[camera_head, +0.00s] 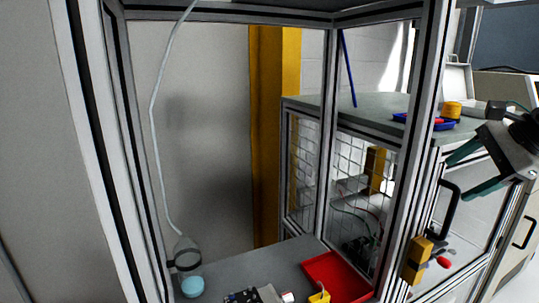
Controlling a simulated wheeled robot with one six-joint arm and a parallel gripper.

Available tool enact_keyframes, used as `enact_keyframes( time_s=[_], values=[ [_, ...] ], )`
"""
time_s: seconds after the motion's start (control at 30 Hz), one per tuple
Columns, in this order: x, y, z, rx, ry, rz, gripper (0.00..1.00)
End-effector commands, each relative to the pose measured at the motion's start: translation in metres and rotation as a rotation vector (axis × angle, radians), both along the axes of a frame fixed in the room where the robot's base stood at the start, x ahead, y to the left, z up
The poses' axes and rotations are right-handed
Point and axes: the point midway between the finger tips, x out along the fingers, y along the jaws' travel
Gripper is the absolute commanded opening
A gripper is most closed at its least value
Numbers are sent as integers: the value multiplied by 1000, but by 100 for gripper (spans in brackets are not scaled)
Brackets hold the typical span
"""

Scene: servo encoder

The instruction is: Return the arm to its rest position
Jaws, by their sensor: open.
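My gripper (458,177) is at the right side of the head view, in front of the aluminium frame's right side. Its two teal fingers point left and are spread apart. Nothing shows between them. The gripper body is grey and black, and the rest of my arm runs out of the picture at the right edge.
An aluminium-framed cell (125,150) encloses a grey table (225,275) with a red tray (340,278) and a light-blue round object (192,287). A black door handle (447,206) and a yellow block (417,258) are below my gripper. A blue tray (425,122) lies behind it.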

Motion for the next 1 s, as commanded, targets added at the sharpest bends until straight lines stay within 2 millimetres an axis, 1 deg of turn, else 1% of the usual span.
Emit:
enact_keyframes(
  time_s=[0.03, 0.07, 0.1, 0.13, 0.2, 0.3, 0.4, 0.53, 0.6, 0.7, 1.0],
  values=[
    [-19, 28, -18, -113, 26, 180, 67],
    [-32, 42, -29, -186, 41, 299, 67],
    [-50, 58, -43, -277, 61, 458, 67],
    [-63, 69, -53, -340, 73, 573, 67],
    [-92, 89, -72, -471, 96, 826, 67],
    [-129, 108, -94, -623, 118, 1135, 67],
    [-153, 120, -107, -732, 127, 1343, 67],
    [-168, 135, -112, -804, 102, 1459, 67],
    [-170, 143, -110, -820, 73, 1488, 67],
    [-170, 149, -107, -832, 52, 1510, 67],
    [-169, 150, -107, -831, 50, 1514, 67]
  ],
)
